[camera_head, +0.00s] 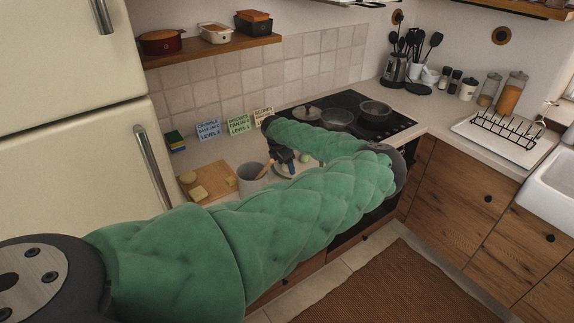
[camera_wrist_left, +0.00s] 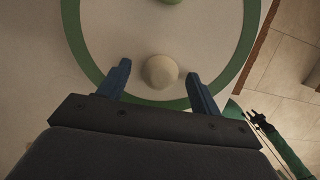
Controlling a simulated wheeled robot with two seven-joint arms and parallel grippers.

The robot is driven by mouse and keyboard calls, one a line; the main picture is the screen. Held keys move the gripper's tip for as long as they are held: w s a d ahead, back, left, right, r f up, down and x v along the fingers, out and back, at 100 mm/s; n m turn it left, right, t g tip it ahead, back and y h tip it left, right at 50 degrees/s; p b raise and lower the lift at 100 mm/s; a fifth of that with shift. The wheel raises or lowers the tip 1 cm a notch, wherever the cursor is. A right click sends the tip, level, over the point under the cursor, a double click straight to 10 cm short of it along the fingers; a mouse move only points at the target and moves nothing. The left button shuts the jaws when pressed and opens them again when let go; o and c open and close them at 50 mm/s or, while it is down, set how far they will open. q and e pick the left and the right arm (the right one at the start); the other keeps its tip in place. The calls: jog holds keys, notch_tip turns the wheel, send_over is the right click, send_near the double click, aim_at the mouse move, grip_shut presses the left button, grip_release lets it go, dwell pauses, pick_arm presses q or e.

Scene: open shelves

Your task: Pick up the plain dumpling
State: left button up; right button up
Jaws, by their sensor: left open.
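The plain dumpling (camera_wrist_left: 160,71) is a small round cream-white piece in the left wrist view. It lies on a white plate with a green rim (camera_wrist_left: 85,67), close to the rim. My left gripper (camera_wrist_left: 161,82) is open, with its two blue fingers on either side of the dumpling and apart from it. In the head view my left gripper (camera_head: 283,160) is small and partly hidden by my green-sleeved arm, over the plate (camera_head: 299,172) on the counter.
A grey mug-like container (camera_head: 250,180) and a wooden board (camera_head: 209,183) with yellowish pieces stand left of the plate. Several note cards (camera_head: 237,123) stand along the tiled wall. The black hob (camera_head: 345,117) with pans lies behind my arm.

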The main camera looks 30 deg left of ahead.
pick_arm(q)
jog(key=shift+f, duration=0.15)
jog(key=c, duration=0.8)
